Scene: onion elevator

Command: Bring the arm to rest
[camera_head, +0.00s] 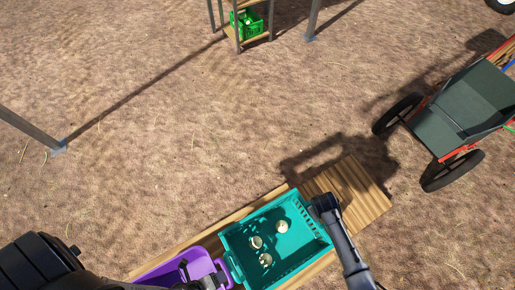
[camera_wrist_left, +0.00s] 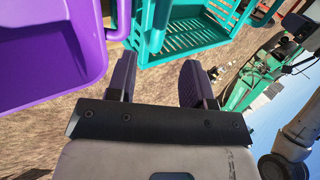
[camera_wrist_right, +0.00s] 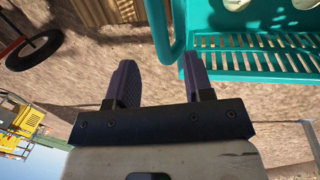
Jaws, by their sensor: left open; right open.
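My left gripper (camera_head: 186,272) is over the purple crate in the head view. In the left wrist view its two fingers (camera_wrist_left: 158,78) are apart with nothing between them. My right gripper (camera_head: 324,204) is by the right end of the teal crate (camera_head: 238,252). In the right wrist view its fingers (camera_wrist_right: 159,78) are apart and empty, close to the teal crate's edge (camera_wrist_right: 176,50). I cannot tell whether they touch it. The purple crate (camera_head: 206,264) is partly hidden by my left arm.
Both crates stand on a wooden plank surface (camera_head: 365,190). A green wheeled cart (camera_head: 465,105) stands at the right. A green crate (camera_head: 246,24) sits on a wooden shelf at the top, between metal posts (camera_head: 313,18). Bare ground between is clear.

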